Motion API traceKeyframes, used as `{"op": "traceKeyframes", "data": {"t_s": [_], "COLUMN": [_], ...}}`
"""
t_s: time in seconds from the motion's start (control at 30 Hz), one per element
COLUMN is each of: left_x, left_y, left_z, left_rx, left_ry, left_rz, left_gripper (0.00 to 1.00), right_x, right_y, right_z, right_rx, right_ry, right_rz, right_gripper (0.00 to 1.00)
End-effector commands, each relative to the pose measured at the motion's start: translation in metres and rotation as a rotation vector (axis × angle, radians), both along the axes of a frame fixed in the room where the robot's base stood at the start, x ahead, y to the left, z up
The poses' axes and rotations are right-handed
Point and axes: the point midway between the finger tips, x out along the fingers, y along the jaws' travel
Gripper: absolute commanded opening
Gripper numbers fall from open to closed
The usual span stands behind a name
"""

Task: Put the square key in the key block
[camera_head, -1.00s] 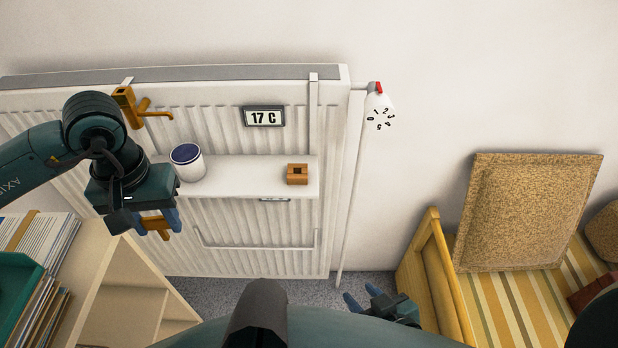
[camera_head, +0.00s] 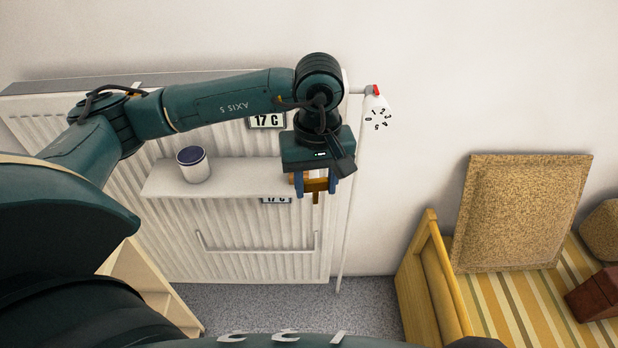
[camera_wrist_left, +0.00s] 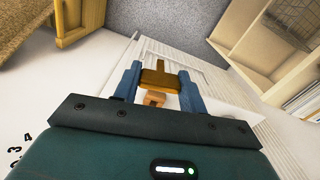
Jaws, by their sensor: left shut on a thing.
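My left gripper (camera_head: 317,186) is shut on the brown square key (camera_head: 316,186), at the right end of the radiator shelf. The key also shows between the blue fingers in the left wrist view (camera_wrist_left: 160,78). The key block (camera_wrist_left: 154,98), a small orange-brown block, sits on the shelf, largely hidden behind the gripper and key in the head view. I cannot tell whether key and block touch. My right gripper is not in view.
The white shelf (camera_head: 235,182) holds a white cup with a dark top (camera_head: 193,164) to the left. A thermostat valve (camera_head: 376,108) is on the pipe at the right. A wooden bench with a striped cushion (camera_head: 490,300) and a cork-coloured cushion (camera_head: 522,212) stands further right.

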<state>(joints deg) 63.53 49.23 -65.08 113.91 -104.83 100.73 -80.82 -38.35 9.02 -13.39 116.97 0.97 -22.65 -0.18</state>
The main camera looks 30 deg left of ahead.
Motion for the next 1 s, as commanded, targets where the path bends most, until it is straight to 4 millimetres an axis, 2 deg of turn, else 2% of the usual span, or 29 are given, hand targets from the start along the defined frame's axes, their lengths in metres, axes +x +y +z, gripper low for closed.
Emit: {"op": "traceKeyframes", "data": {"t_s": [0.1,0.5,1.0], "left_x": [0.011,0.040,0.067], "left_y": [0.008,0.034,0.070], "left_z": [0.004,0.018,0.035], "left_rx": [0.001,-0.016,-0.038], "left_ry": [-0.009,-0.035,-0.043], "left_rz": [0.354,1.549,3.041], "left_gripper": [0.19,0.19,0.19], "right_x": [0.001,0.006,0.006], "right_y": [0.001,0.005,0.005], "right_z": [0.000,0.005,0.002], "right_rx": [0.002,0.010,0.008], "right_ry": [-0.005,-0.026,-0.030], "right_rz": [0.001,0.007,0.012], "right_gripper": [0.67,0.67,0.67]}}
